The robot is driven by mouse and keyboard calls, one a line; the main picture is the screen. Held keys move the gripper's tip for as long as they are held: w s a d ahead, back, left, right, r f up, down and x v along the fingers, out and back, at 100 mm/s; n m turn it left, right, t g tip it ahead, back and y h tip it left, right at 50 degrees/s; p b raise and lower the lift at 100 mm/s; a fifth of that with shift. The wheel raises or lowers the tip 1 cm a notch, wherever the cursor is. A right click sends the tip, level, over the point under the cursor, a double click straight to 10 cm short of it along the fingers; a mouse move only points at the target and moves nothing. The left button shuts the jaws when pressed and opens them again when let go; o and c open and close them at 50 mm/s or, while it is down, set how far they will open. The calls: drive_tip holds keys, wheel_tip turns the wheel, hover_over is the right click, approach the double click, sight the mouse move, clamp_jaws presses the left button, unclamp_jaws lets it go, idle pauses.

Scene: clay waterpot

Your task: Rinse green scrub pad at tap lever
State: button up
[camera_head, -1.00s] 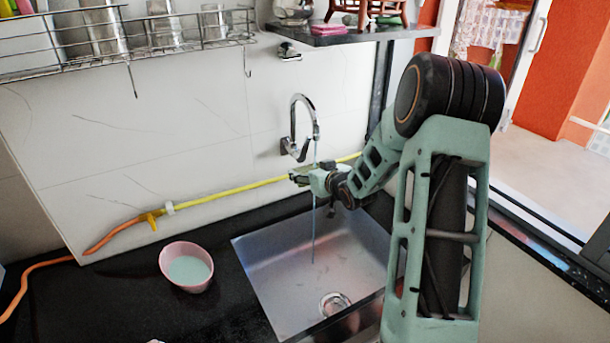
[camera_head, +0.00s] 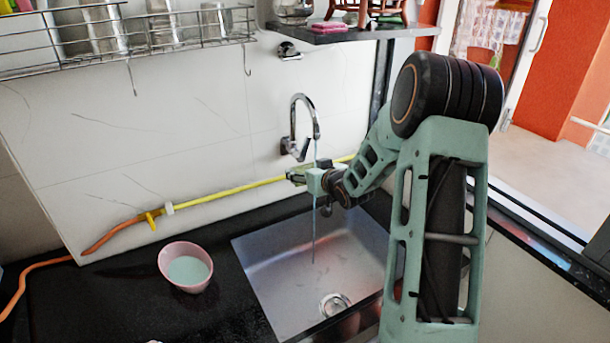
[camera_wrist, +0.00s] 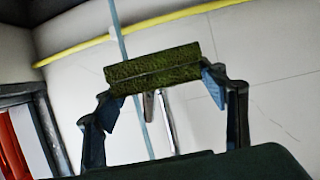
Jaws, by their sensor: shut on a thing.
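The green scrub pad (camera_wrist: 153,68) is held between the two fingers of my gripper (camera_wrist: 160,88) in the wrist view. In the head view my gripper (camera_head: 300,176) is over the back of the sink, below the tap (camera_head: 303,125), and the pad is too small to make out clearly. A thin bluish stream of water (camera_head: 314,225) falls from the spout past my gripper into the sink. In the wrist view the stream (camera_wrist: 118,30) passes close to the pad; I cannot tell whether it touches it. The tap lever (camera_head: 303,150) is beside the spout base.
The steel sink (camera_head: 270,275) is set in a black counter (camera_head: 110,300). A pink bowl (camera_head: 168,262) with pale liquid stands left of it. A yellow hose (camera_head: 230,190) runs along the wall behind. A wire rack (camera_head: 150,52) and a dark shelf (camera_head: 350,34) hang above.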

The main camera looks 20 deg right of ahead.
drive_tip(key=shift+s+d, duration=0.2)
drive_tip(key=shift+d, duration=0.2)
drive_tip(key=shift+s+a+b, duration=0.35)
drive_tip(key=shift+s+a, duration=0.2)
drive_tip(key=shift+s, duration=0.7)
drive_tip(key=shift+s+a+b, duration=0.35)
drive_tip(key=shift+s+a, duration=0.15)
drive_tip(key=shift+s, duration=0.7)
drive_tip(key=shift+s+a+b, duration=0.35)
drive_tip(key=shift+s+a, duration=0.2)
drive_tip(key=shift+s, duration=0.7)
drive_tip(key=p, duration=0.2)
approach(301, 184)
drive_tip(key=shift+w+a+r, duration=0.15)
drive_tip(key=shift+a+r, duration=1)
drive_tip(key=shift+a, duration=0.2)
drive_tip(key=shift+r, duration=0.1)
